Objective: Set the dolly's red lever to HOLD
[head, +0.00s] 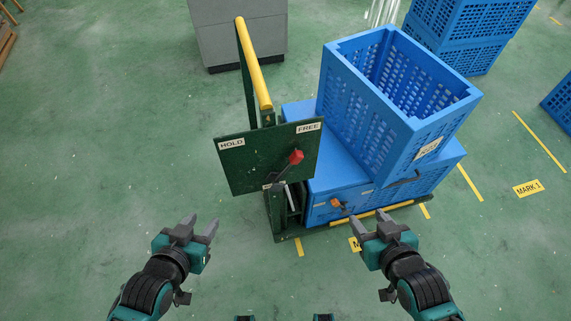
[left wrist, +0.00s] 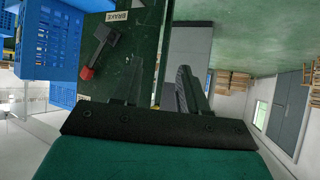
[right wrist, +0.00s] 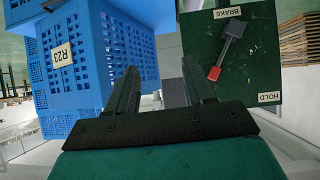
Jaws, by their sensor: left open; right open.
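The dark green lever panel (head: 240,165) stands on the dolly, with a HOLD label (head: 231,143) at its upper left and a FREE label (head: 308,127) at its upper right. The lever's red knob (head: 296,156) points up and right, toward the FREE side. The red knob also shows in the left wrist view (left wrist: 87,73) and the right wrist view (right wrist: 214,73). My left gripper (head: 201,222) is open and empty, below and left of the panel in the head view. My right gripper (head: 368,220) is open and empty, below and right of it. Neither touches the lever.
A large blue crate (head: 345,85) sits on a blue box (head: 330,150) on the dolly. A yellow-topped handle bar (head: 254,65) rises behind the panel. A grey cabinet (head: 240,30) and more blue crates (head: 455,45) stand farther back. Green floor on the left is clear.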

